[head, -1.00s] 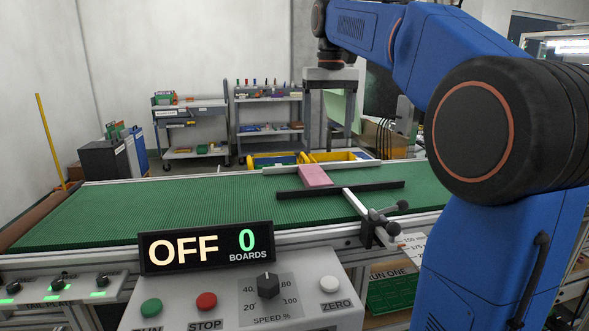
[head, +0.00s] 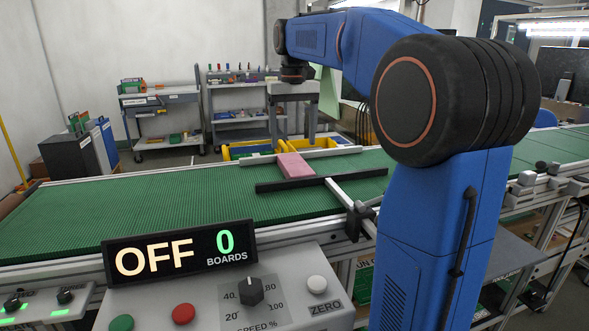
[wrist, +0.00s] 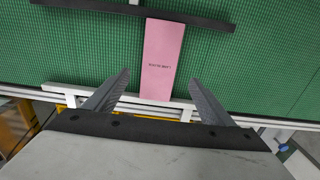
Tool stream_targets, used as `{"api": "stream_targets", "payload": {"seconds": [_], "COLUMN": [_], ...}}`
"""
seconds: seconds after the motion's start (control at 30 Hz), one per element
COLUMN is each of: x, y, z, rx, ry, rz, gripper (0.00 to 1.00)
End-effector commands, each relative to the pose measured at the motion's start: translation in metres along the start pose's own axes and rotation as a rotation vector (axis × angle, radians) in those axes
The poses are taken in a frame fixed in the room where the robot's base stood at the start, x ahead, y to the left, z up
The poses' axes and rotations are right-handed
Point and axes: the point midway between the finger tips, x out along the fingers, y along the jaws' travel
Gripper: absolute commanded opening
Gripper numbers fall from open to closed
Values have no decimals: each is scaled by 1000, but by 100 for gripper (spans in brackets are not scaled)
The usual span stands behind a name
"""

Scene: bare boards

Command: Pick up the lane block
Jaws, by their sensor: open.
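The lane block is a flat pink block (head: 295,166) lying on the green conveyor belt, between a dark rail and a pale rail. In the wrist view the pink block (wrist: 162,58) shows small dark lettering, too small to read. My gripper (head: 294,138) is open and empty above the far side of the belt, pointing down. In the wrist view its two fingers (wrist: 160,80) appear on either side of the block's near end, apart from it, with the block roughly centred between them.
A dark rail (head: 320,180) runs along the block's near side, and a pale rail (head: 338,153) along its far side. A white bar with a clamp (head: 358,218) reaches in from the belt's front edge. The control box display (head: 180,253) reads OFF and 0 boards. The belt's left part is clear.

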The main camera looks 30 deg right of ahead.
Motion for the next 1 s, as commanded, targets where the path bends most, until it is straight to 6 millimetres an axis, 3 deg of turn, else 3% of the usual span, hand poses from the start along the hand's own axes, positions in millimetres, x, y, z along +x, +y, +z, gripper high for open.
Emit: {"api": "stream_targets", "payload": {"seconds": [0.1, 0.37, 0.7, 1.0], "x": [15, 30, 71, 76], "y": [0, 0, 2, 2], "z": [0, 1, 6, 6], "rx": [0, 0, 0, 0], "ry": [-1, 0, -1, 1], "rz": [0, 0, 0, 0], "gripper": [77, 77, 77, 77]}}
